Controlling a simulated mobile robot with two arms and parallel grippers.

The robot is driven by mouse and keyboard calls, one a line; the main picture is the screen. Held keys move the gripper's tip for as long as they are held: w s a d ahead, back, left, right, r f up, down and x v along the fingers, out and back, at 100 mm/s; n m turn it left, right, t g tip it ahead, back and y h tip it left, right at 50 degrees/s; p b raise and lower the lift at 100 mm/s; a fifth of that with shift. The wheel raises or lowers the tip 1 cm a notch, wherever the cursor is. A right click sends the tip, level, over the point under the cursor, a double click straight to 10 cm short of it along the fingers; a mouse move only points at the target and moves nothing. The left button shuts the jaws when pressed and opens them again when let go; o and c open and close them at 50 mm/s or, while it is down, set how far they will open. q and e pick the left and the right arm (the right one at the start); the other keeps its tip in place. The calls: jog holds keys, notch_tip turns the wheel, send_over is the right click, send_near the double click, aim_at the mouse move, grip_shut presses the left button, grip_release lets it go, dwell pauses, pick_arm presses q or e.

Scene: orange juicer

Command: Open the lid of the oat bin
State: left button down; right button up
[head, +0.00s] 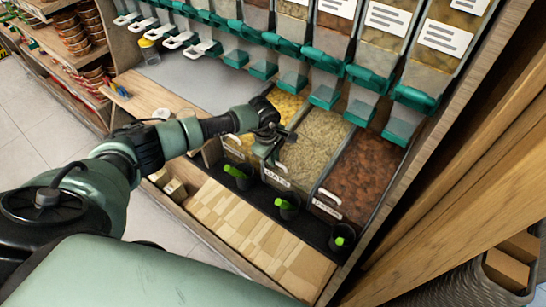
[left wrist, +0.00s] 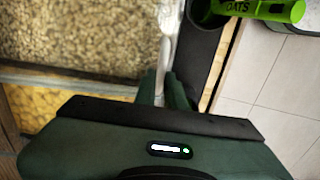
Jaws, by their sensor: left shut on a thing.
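The oat bin (head: 318,143) is the middle of three bulk bins in the head view, full of pale oats under what looks like a clear lid. Its front carries an OATS label (head: 277,180). The oats also fill the upper left of the left wrist view (left wrist: 75,35). My left gripper (head: 272,157) is at the front left of this bin, its fingers pointing down. In the left wrist view my left gripper (left wrist: 165,88) is shut on a thin pale bar along the lid's front edge. I cannot tell how far the lid is raised. My right gripper is not in view.
A yellow-filled bin (head: 284,104) is on the left, a brown-filled bin (head: 365,165) on the right. Black holders with green-handled scoops (head: 285,204) line the front. Teal-spouted dispensers (head: 327,92) hang above. A wooden panel (head: 470,150) closes the right side.

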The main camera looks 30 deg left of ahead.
aim_at(288, 147)
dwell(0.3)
pick_arm(q)
jog(key=shift+w, duration=0.2)
jog(key=w+b, duration=0.4)
jog(key=w+d+r+b, duration=0.1)
jog(key=w+b, duration=0.1)
jog(key=b, duration=0.1)
jog(key=shift+w+r, duration=0.1)
jog(key=shift+w, duration=0.05)
jog(key=shift+w+r+b, duration=0.2)
jog(key=shift+w+b, duration=0.1)
jog(key=shift+b, duration=0.05)
jog(key=shift+w+r, duration=0.25)
jog(key=shift+r, duration=0.1)
jog(key=c, duration=1.5)
grip_release()
